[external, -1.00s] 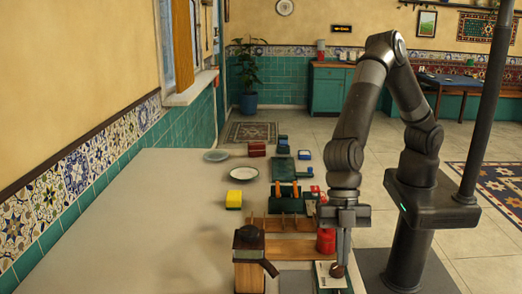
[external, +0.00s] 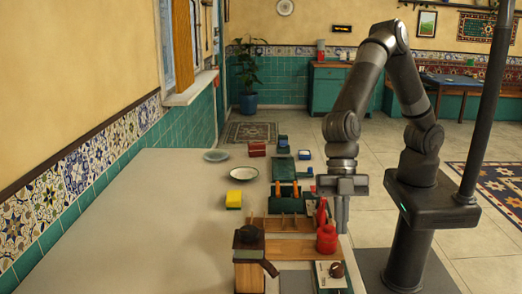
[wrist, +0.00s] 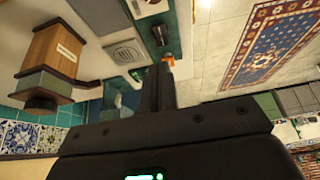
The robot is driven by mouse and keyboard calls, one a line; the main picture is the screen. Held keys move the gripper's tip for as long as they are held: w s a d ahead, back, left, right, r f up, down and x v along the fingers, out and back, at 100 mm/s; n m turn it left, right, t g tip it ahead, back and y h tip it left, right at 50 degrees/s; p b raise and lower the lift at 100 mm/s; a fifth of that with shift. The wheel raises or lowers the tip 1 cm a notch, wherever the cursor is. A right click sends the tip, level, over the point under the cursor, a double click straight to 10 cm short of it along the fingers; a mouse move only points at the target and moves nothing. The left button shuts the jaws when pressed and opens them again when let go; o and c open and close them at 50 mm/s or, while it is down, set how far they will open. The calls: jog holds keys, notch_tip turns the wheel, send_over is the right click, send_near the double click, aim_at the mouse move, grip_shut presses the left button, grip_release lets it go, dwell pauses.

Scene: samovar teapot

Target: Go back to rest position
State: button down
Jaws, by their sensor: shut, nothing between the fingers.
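My gripper (external: 341,218) is above the right edge of the long pale counter (external: 130,230). It points down with its fingers together and nothing between them. In the wrist view the shut fingers (wrist: 167,75) show as one dark bar. A small round brown thing (external: 337,270) rests on a white card (external: 323,278) at the counter's near right end, clear of the gripper.
A red canister (external: 327,240) stands close to the gripper, on the near side. A wooden box (external: 249,274) with a dark top stands near the front. The counter's left side is clear.

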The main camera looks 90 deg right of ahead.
jog(key=s+d+r+m+t+h, duration=0.1)
jog(key=d+r+m, duration=0.25)
jog(key=d, duration=0.65)
jog(key=d+r+m+t+h, duration=0.15)
jog(key=d+r, duration=0.35)
jog(key=d, duration=0.5)
jog(key=s+d+r+m+t+h, duration=0.15)
jog(key=d+r+m, duration=0.3)
jog(key=d, duration=0.55)
jog(key=s+d+r+m+t+h, duration=0.1)
jog(key=s+d+m, duration=0.7)
jog(key=s+d, duration=0.7)
jog(key=d, duration=0.4)
jog(key=shift+d+r+t, duration=0.15)
jog(key=shift+r+t, duration=0.15)
jog(key=shift+r, duration=0.05)
jog(key=shift+w+m, duration=0.1)
jog(key=shift+m, duration=0.15)
